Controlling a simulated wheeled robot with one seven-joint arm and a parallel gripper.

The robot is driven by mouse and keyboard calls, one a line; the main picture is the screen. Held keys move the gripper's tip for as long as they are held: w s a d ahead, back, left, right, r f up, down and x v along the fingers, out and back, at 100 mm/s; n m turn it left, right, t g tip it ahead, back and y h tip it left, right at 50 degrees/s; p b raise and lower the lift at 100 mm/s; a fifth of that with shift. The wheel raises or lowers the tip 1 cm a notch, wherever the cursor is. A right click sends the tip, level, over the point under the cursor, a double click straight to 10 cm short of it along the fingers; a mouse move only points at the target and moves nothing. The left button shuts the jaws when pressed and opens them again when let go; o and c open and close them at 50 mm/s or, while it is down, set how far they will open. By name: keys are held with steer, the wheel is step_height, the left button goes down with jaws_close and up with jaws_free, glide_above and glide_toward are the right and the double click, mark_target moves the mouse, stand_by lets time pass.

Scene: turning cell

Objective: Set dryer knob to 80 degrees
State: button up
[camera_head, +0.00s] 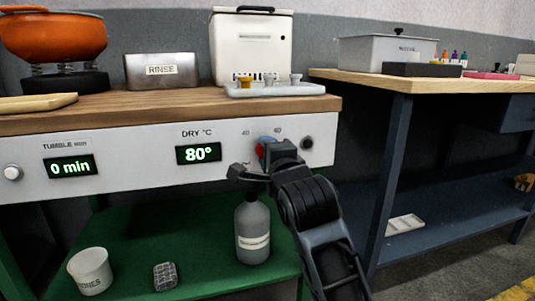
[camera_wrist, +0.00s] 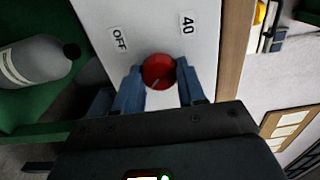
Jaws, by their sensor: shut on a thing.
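The dryer knob is a round red knob (camera_wrist: 158,72) on the white front panel (camera_wrist: 90,15), with OFF and 40 labels beside it in the wrist view. My gripper (camera_wrist: 158,82) is shut on the knob, one blue finger on each side. In the head view my gripper (camera_head: 264,160) covers most of the knob, and only a bit of red shows. The DRY °C display (camera_head: 198,153) reads 80°. Labels right of the knob are hidden in the wrist view.
The TUMBLE display (camera_head: 70,167) reads 0 min, with a white knob (camera_head: 12,172) to its left. A dark knob (camera_head: 307,144) sits right of my gripper. A grey bottle (camera_head: 252,235) stands on the green shelf below. A tray (camera_head: 275,90) with small parts is on the wooden top above.

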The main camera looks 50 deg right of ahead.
steer(key=shift+f, duration=0.15)
steer(key=o, duration=1.1)
steer(key=p+v, duration=0.1)
steer(key=v, duration=0.6)
steer(key=shift+s+a, duration=0.25)
steer(key=shift+s, duration=0.05)
